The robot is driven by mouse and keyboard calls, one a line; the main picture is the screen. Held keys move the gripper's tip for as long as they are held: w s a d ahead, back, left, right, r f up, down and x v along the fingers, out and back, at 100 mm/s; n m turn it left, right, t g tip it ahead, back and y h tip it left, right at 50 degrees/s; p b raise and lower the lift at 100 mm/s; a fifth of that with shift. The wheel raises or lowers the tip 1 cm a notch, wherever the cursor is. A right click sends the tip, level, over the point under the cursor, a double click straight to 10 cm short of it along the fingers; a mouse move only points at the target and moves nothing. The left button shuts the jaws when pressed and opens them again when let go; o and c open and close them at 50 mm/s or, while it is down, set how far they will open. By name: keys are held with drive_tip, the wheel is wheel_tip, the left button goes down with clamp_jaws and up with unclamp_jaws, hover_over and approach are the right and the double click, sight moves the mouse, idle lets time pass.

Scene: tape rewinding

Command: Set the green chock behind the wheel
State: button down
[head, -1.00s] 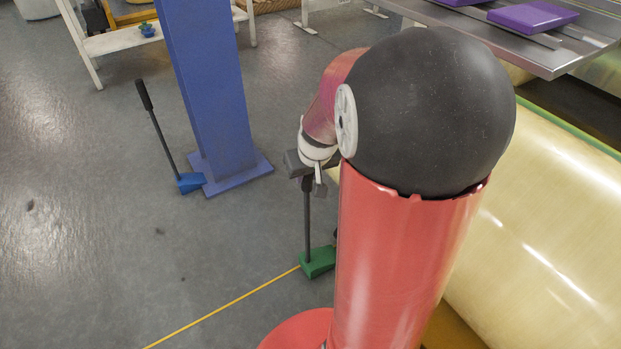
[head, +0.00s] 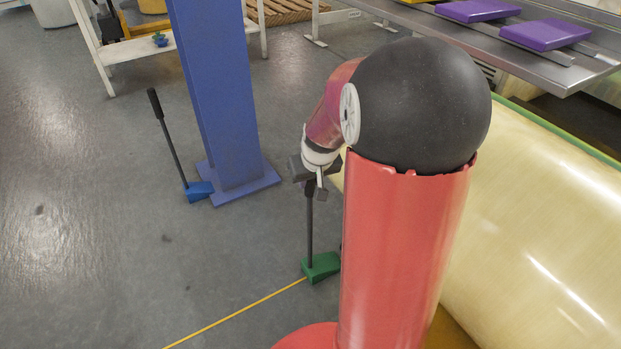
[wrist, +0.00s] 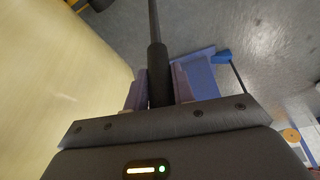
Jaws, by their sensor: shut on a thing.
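The green chock (head: 321,267) has a dark upright handle (head: 310,228) and shows in the head view just left of my red body. My gripper (head: 312,188) is shut on the top of that handle. In the wrist view the dark handle (wrist: 158,72) stands between the two fingers of my gripper (wrist: 160,92). The chock's green block is not visible there. Whether the block touches the floor or hangs just above it, I cannot tell. No wheel is clearly visible; my red body hides the area right of the chock.
A big cream roll (head: 550,230) lies at the right. A blue pillar (head: 222,100) stands at the back left, with a blue chock (head: 199,191) against its base. A yellow floor line (head: 235,314) runs up to the green chock. The floor at left is clear.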

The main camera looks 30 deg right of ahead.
drive_tip(key=shift+w+f, duration=0.1)
drive_tip(key=c, duration=1.2)
unclamp_jaws()
drive_tip(key=shift+o, duration=0.2)
drive_tip(key=d+p+v, duration=0.1)
drive_tip(key=p+v, duration=0.1)
drive_tip(key=v, duration=0.9)
drive_tip(key=s+a+r+n, duration=0.1)
drive_tip(key=s+a+r, duration=0.1)
drive_tip(key=s+a, duration=0.5)
drive_tip(key=s+a+r+t, duration=0.1)
drive_tip(key=s+a+r, duration=0.2)
drive_tip(key=s+a, duration=0.4)
drive_tip(key=shift+s+n+y, duration=0.3)
drive_tip(key=shift+s+n, duration=0.1)
drive_tip(key=shift+s, duration=0.75)
drive_tip(key=shift+a+r, duration=0.1)
drive_tip(key=shift+r, duration=0.05)
